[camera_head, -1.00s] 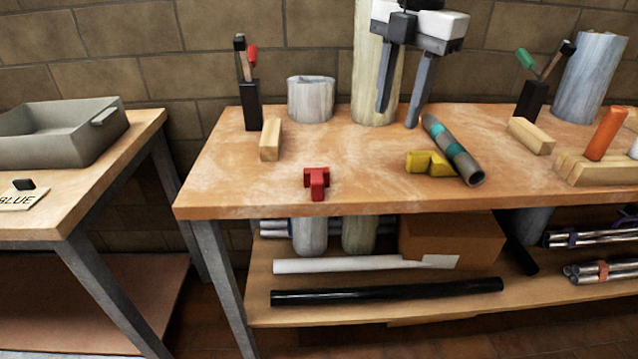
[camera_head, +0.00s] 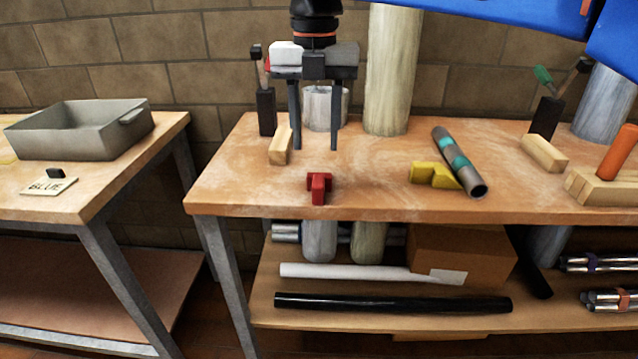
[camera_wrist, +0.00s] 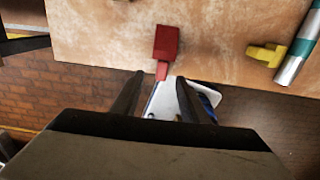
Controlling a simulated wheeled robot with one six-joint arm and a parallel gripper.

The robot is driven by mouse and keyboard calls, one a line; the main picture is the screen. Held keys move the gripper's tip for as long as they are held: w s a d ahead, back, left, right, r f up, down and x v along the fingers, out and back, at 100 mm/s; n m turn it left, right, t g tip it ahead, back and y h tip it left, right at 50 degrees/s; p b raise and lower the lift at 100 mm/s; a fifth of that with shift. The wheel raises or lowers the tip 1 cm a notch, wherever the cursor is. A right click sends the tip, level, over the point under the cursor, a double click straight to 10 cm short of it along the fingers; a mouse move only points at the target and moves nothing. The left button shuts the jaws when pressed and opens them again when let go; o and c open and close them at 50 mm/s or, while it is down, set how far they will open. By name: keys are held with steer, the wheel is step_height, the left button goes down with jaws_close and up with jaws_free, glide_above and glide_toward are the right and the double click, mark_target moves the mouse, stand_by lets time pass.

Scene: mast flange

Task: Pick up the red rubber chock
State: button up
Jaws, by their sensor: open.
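The red rubber chock (camera_head: 319,187) lies on the wooden bench top near its front edge, left of the middle. It also shows in the wrist view (camera_wrist: 166,43), just beyond the fingertips and close to the bench edge. My gripper (camera_head: 316,148) points down over the bench with its two dark fingers apart and nothing between them. In the head view the fingertips appear above the chock in the picture. In the wrist view my gripper (camera_wrist: 157,76) shows its fingers spread, with the chock's narrow end in line with the gap.
A yellow block (camera_head: 434,175) and a grey pipe with teal bands (camera_head: 459,162) lie to the right of the chock. A wooden block (camera_head: 281,146), a grey cylinder (camera_head: 322,108) and a tall pale post (camera_head: 390,75) stand behind. A grey tray (camera_head: 85,135) is on the left table.

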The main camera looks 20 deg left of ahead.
mark_target(318, 178)
step_height(318, 178, down, 5)
steer(key=shift+r, duration=0.1)
steer(key=f, duration=0.4)
steer(key=shift+s+d, duration=0.1)
steer(key=shift+d, duration=0.25)
steer(key=shift+f, duration=0.65)
jaws_close()
